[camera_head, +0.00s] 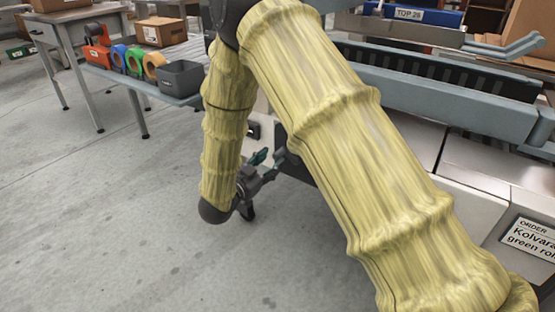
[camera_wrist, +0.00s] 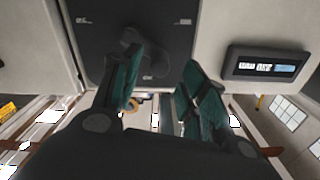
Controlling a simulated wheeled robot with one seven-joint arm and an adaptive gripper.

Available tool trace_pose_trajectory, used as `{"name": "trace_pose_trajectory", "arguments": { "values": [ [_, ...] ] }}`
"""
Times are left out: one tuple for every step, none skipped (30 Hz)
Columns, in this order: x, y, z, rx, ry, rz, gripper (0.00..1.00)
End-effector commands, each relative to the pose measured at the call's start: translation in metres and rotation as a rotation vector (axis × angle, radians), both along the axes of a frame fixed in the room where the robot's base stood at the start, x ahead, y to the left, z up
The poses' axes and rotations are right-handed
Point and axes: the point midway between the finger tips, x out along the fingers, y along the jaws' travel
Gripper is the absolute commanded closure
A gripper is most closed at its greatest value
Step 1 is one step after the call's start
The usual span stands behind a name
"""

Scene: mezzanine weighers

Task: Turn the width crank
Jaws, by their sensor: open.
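The width crank seems to be the dark grey knob-like part (camera_wrist: 130,36) on a dark panel (camera_wrist: 165,20) with small white marks in the wrist view. It is partly hidden behind one finger, and its full shape cannot be made out. My gripper (camera_wrist: 160,68) is open, with teal pads on both fingers. Nothing shows between the fingers. The knob lies just beyond the left fingertip; I cannot tell whether they touch. In the head view my gripper (camera_head: 266,161) is low beside the machine's side, and my yellow-sleeved arm hides much of the machine there.
A small display unit (camera_wrist: 268,64) sits on the pale housing beside the panel. A conveyor machine (camera_head: 440,100) with an order card (camera_head: 532,243) fills the right. A bench (camera_head: 180,88) with coloured tape rolls and a grey bin (camera_head: 181,80) stands back left. Floor at left is clear.

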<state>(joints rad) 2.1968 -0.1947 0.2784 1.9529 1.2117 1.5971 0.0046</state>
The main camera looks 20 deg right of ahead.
Motion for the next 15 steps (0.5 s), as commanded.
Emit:
{"name": "trace_pose_trajectory", "arguments": {
  "values": [
    [0.005,-0.007,-0.002,0.001,-0.002,-0.002,0.57],
    [0.008,-0.011,-0.002,0.0,-0.001,-0.001,0.57],
    [0.011,-0.015,-0.002,-0.001,-0.001,-0.001,0.57],
    [0.013,-0.018,-0.002,-0.001,0.0,-0.001,0.57],
    [0.015,-0.021,-0.002,-0.001,0.0,-0.001,0.57],
    [0.018,-0.024,-0.002,0.0,0.0,-0.001,0.57],
    [0.02,-0.026,-0.002,0.0,0.0,-0.001,0.57],
    [0.021,-0.028,-0.002,0.0,0.0,-0.001,0.57],
    [0.023,-0.03,-0.001,0.0,0.0,0.0,0.57],
    [0.024,-0.031,-0.001,0.0,0.0,0.0,0.57],
    [0.025,-0.033,-0.001,0.0,0.0,0.0,0.57],
    [0.026,-0.034,-0.001,-0.001,0.001,0.0,0.57],
    [0.026,-0.034,0.0,-0.001,0.0,0.0,0.57],
    [0.027,-0.035,0.0,-0.001,0.001,0.001,0.57],
    [0.027,-0.035,0.0,-0.001,0.001,0.001,0.57]
  ]
}}
